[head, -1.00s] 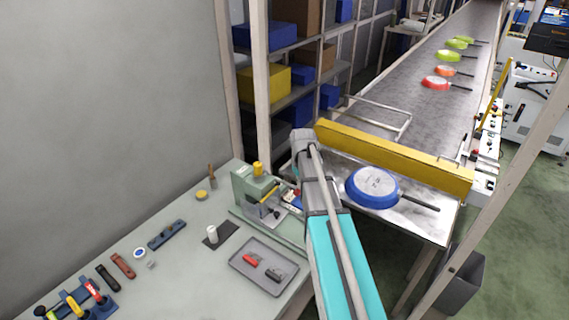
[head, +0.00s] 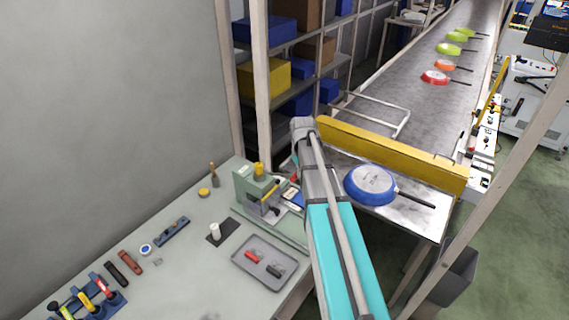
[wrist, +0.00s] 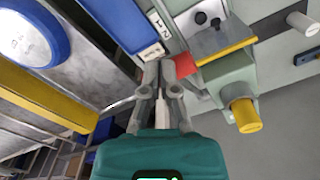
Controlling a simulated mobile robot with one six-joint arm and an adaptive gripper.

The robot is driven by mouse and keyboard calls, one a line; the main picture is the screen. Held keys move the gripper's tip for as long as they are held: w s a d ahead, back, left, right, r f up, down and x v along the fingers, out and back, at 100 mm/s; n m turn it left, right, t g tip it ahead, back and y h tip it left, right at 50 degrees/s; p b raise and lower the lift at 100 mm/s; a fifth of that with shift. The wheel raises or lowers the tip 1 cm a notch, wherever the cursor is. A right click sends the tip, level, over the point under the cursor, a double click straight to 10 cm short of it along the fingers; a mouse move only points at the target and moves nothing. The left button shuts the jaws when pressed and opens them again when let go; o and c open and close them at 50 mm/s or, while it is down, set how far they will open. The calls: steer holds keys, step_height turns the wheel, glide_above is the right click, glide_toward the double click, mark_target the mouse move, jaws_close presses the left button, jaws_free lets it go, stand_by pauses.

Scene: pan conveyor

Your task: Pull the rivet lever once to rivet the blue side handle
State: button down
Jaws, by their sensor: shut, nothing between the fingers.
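The green rivet press (head: 250,188) stands at the back right of the workbench, with a yellow cap (head: 259,169) on top and a yellow bar across its front. The press (wrist: 221,73) and its yellow cap (wrist: 245,115) also show in the wrist view. A red part (wrist: 185,65) beside the press looks like the lever's end, but I cannot be sure. My gripper (wrist: 163,68) is shut and empty, its fingertips close beside this red part; contact is unclear. The blue side handle cannot be made out. The blue pan (head: 371,184) lies on the conveyor end, right of my arm.
A grey tray (head: 284,287) with a red and a dark handle lies in front of the press. A yellow barrier (head: 390,154) crosses the conveyor behind the blue pan. Several other pans sit farther up the belt. Shelves stand behind the bench.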

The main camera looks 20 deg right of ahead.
steer(key=shift+r+p, duration=0.85)
steer(key=shift+r, duration=0.2)
steer(key=shift+r, duration=0.1)
step_height(320, 180, up, 10)
steer(key=p, duration=1)
steer(key=shift+s+d, duration=0.25)
steer(key=shift+s, duration=0.15)
steer(key=s+a+f+b, duration=1.5)
steer(key=a+f+b, duration=0.2)
steer(key=a, duration=0.1)
steer(key=shift+s+f+m, duration=0.25)
steer(key=shift+m, duration=0.15)
steer(key=shift+d, duration=0.1)
